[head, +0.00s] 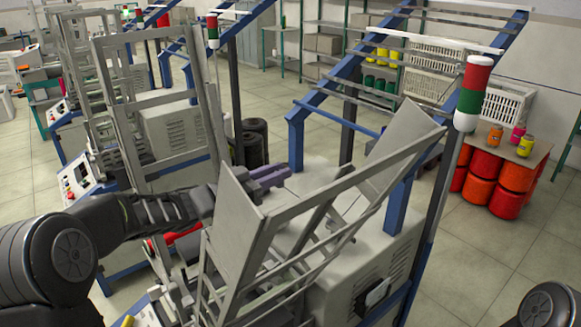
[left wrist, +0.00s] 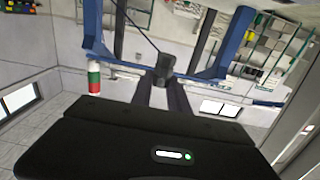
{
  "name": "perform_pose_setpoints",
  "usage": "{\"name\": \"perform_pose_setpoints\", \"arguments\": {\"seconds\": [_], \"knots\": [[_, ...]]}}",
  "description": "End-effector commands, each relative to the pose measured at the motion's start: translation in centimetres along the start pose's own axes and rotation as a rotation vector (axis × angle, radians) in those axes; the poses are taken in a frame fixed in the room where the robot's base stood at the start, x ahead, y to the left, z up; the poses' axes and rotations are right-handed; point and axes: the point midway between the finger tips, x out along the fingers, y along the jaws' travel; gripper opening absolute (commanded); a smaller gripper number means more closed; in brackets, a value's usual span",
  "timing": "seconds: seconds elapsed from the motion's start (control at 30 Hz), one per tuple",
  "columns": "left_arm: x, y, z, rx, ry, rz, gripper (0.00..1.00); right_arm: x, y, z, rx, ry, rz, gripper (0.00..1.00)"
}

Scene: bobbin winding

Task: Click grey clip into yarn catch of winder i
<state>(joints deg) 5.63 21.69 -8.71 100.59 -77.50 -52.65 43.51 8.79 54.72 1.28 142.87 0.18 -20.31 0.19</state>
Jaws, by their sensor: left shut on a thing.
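My left gripper (head: 279,173) reaches in from the left in the head view, at the slanted grey panel and frame of the near winder (head: 345,245). In the left wrist view its two dark fingers (left wrist: 164,92) are shut on a small dark piece (left wrist: 163,68), which I take to be the grey clip. A thin dark line runs up and left from this piece. In the head view the clip cannot be told apart from the gripper and frame. I cannot make out the yarn catch. My right gripper is out of view.
Blue posts and slanted grey frame bars surround the near winder. A signal lamp (head: 474,92) stands on its right post. More winders (head: 175,125) stand behind to the left. The floor at lower right is mostly clear.

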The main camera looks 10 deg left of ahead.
Motion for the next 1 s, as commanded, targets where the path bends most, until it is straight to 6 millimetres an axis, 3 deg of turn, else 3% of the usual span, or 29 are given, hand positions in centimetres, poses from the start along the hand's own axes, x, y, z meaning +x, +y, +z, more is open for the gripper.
{"name": "perform_pose_setpoints", "arguments": {"seconds": [0.47,1.0], "knots": [[0.0,0.0,0.9,0.000,0.000,0.000,0.00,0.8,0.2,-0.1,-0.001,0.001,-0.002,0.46],[0.0,0.0,7.8,0.000,0.000,0.000,0.00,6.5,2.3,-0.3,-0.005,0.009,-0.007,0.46]]}}
